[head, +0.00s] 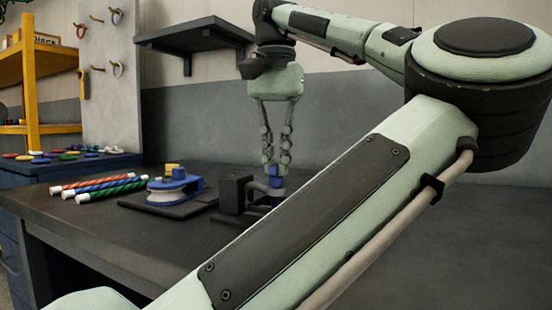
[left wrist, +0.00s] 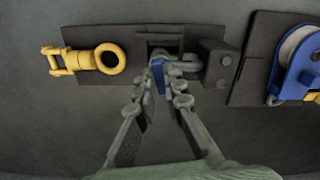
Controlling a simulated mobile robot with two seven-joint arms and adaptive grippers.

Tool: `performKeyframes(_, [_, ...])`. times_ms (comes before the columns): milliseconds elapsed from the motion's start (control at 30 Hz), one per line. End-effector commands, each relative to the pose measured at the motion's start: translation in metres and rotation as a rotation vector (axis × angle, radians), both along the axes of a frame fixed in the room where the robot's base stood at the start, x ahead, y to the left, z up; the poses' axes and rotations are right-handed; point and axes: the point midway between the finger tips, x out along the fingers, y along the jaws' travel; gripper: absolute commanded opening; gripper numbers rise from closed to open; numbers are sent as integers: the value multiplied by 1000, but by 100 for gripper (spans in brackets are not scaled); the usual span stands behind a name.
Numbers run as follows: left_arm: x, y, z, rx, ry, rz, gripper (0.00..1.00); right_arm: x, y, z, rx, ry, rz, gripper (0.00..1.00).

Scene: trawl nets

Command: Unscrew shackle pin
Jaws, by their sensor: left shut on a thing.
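My left gripper (head: 274,166) comes down from above onto the workbench fixture, and its fingers close around a small blue piece, which looks like the shackle pin's head (left wrist: 158,76). The grey shackle (left wrist: 188,62) sits just beyond the fingertips, between upright parts of a dark fixture (head: 232,192). In the left wrist view the fixture's block (left wrist: 217,64) stands right of the shackle. The fingers hide part of the pin, and its thread cannot be seen. My right gripper is not in view.
A yellow eye swivel (left wrist: 84,60) lies on the fixture's plate. A blue pulley block (head: 175,187) sits on its own dark plate to the left. Striped rods (head: 103,187) lie near the bench edge. A dark shelf (head: 194,36) hangs behind. The bench (head: 440,235) at right is clear.

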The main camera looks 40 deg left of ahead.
Motion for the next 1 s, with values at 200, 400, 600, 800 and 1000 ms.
performKeyframes(200, [-1,-1,-4,-10,10,158,0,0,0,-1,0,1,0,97])
performKeyframes(400, [-1,-1,-4,-9,11,255,0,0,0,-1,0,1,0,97])
performKeyframes(600, [-1,-1,-4,-9,11,305,0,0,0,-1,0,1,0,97])
performKeyframes(800, [-1,-1,-4,-9,10,321,0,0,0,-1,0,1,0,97])
performKeyframes(1000, [-1,-1,-4,-9,10,321,0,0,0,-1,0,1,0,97])
